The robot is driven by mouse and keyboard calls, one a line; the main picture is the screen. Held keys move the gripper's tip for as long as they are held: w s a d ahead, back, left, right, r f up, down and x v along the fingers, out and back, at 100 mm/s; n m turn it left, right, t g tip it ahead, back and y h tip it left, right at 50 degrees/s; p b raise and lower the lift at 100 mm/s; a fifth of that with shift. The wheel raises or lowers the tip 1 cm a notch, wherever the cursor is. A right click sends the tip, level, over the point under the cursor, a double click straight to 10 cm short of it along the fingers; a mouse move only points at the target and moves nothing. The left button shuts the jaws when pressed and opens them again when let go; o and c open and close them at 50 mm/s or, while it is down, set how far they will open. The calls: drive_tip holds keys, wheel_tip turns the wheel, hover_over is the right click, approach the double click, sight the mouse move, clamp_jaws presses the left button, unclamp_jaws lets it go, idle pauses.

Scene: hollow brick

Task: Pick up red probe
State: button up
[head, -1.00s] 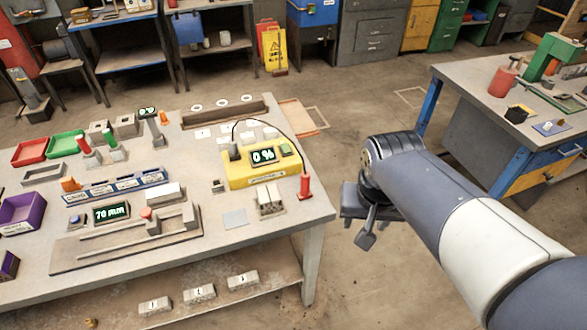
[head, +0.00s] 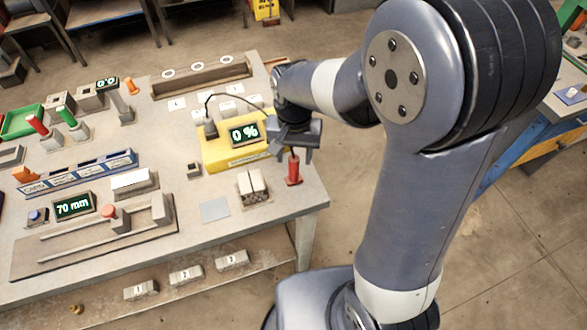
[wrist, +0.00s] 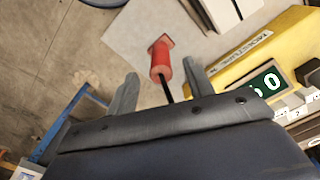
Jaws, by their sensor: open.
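The red probe (head: 293,170) stands upright near the right edge of the workbench, beside the yellow meter (head: 222,156) that reads 0 %. My gripper (head: 293,153) is open just above the probe, with a finger to each side of its upper part. In the wrist view the red probe (wrist: 161,65) shows between the two open fingers of my gripper (wrist: 160,76), its dark thin shaft running back toward the palm. The red body looks clear of both fingers. The shaft's near end is hidden by the gripper body.
A pale block pair (head: 252,187) and a flat grey plate (head: 214,210) lie left of the probe. A black cable (head: 222,96) arcs above the meter. A slide with a 70 mm display (head: 74,206) is further left. The bench edge and open floor lie to the right.

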sight(294, 166)
drive_tip(key=shift+w+f+p, duration=0.1)
drive_tip(key=shift+f+p, duration=0.35)
drive_tip(key=shift+f, duration=2.2)
drive_tip(key=c, duration=1.1)
